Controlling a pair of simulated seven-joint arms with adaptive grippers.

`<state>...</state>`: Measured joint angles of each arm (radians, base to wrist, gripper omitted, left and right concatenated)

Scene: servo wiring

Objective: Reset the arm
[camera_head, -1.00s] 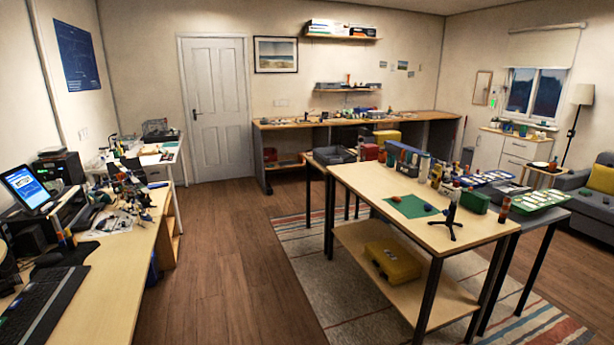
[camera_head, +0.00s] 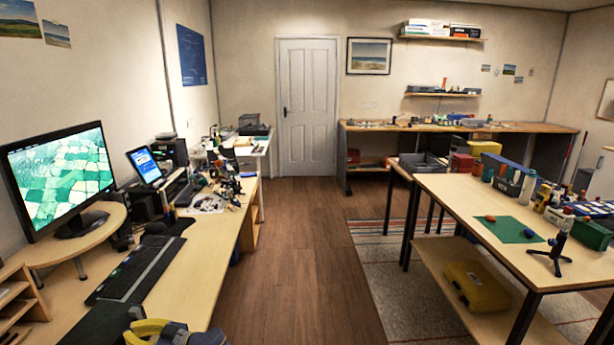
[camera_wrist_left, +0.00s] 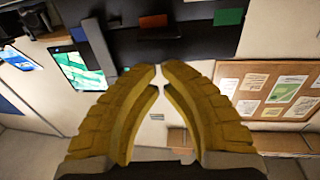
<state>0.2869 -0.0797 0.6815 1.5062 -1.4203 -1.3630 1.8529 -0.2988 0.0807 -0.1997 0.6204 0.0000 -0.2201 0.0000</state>
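My left gripper (camera_head: 132,333) shows at the bottom edge of the head view, low beside the front of the left desk, with part of it cut off. Its yellow fingers fill the middle of the left wrist view (camera_wrist_left: 158,70). Their tips lean close together with a narrow gap between them, and nothing is held there. My right gripper and right arm are not in the head view. No servo or wiring can be made out near the gripper.
The left desk (camera_head: 200,285) carries a monitor (camera_head: 62,175), a black keyboard (camera_head: 138,268) and a tablet (camera_head: 145,165). A workbench (camera_head: 455,190) with a green mat (camera_head: 508,231) and a black tripod (camera_head: 556,250) stands right. Wooden floor (camera_head: 300,270) between them is clear.

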